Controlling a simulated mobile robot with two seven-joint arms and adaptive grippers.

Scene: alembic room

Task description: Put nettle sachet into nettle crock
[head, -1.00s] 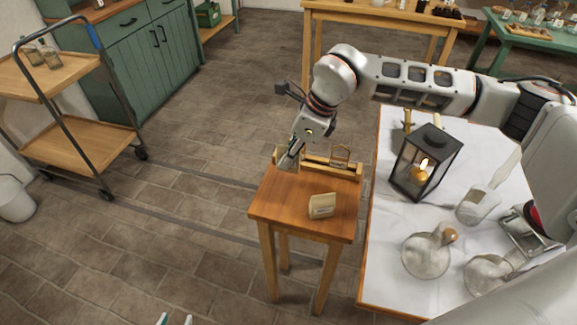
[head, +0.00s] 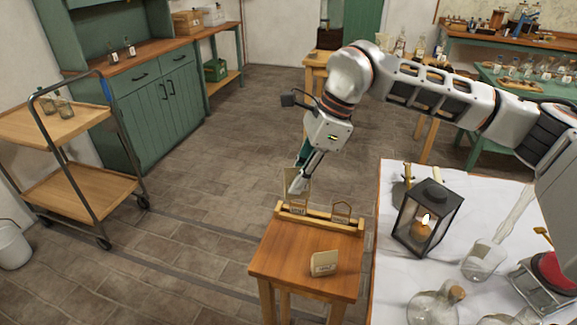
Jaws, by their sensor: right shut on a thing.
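My right gripper (head: 301,178) is shut on a pale beige sachet (head: 291,184), held upright just above the left part of a wooden rack on the small table. The fingers partly cover it. The labels are too small to read, so I cannot tell which sachet is nettle. I cannot make out a nettle crock. My left gripper is out of view.
The wooden rack (head: 348,228) lies along the back of the small table (head: 285,262). To the right, a white-covered table holds a black lantern (head: 426,219) and glassware. A wooden trolley (head: 70,185) and green cabinet (head: 158,118) stand left. The middle floor is clear.

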